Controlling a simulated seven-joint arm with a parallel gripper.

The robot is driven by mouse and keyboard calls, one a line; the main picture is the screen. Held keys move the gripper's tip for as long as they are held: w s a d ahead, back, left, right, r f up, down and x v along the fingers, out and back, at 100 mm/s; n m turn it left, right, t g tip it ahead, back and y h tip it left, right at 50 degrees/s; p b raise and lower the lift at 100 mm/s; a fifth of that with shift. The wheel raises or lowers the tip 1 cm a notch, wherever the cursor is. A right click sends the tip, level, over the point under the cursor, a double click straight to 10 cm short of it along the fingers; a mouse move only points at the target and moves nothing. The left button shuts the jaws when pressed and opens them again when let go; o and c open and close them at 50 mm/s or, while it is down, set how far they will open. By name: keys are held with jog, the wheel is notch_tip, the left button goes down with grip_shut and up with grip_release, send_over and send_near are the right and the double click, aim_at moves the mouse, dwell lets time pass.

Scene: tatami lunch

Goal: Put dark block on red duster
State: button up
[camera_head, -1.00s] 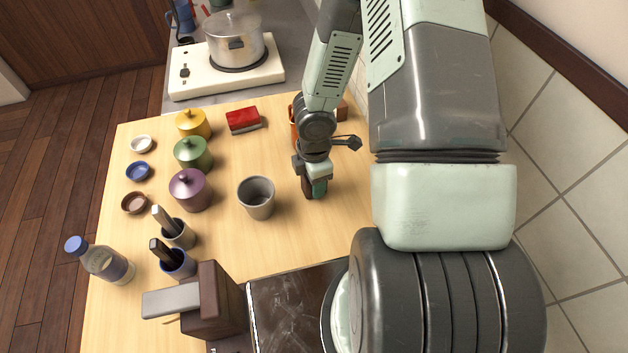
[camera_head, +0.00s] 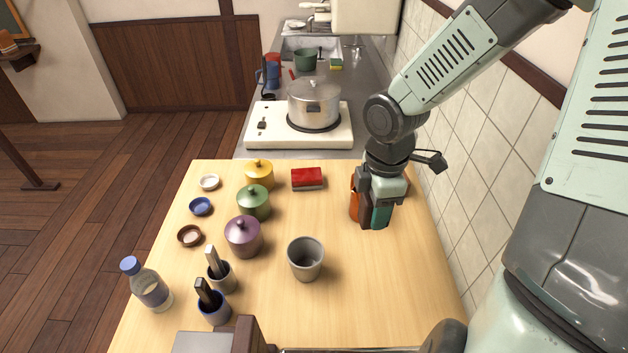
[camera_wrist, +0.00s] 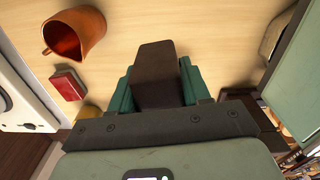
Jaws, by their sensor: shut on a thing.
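The dark brown block (camera_wrist: 156,75) is between the green fingers of my gripper (camera_wrist: 158,88) in the wrist view, and the gripper is shut on it. In the head view my gripper (camera_head: 377,215) is over the right side of the table, with the block mostly hidden among its fingers. The red duster (camera_head: 307,175), red on top with a greyish lower edge, lies on the table to the left of and behind the gripper. It also shows in the wrist view (camera_wrist: 68,85) at the left. The block's height above the table is hard to tell.
An orange mug (camera_wrist: 88,28) is close to the gripper, partly hidden in the head view. A grey cup (camera_head: 306,262) stands in front-left. Yellow (camera_head: 259,176), green (camera_head: 253,204) and purple (camera_head: 243,238) lidded pots stand left. A stove with a pot (camera_head: 314,100) is behind.

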jog(key=r, duration=0.3)
jog(key=shift+w+a, duration=0.1)
jog(key=shift+w, duration=0.3)
jog(key=w+a, duration=0.4)
jog(key=w, duration=1.1)
jog(key=m, duration=0.2)
send_over(307, 174)
notch_tip(307, 174, down, 11)
jog(key=shift+f, duration=2.2)
jog(key=shift+f, duration=0.15)
jog(key=o, duration=1.1)
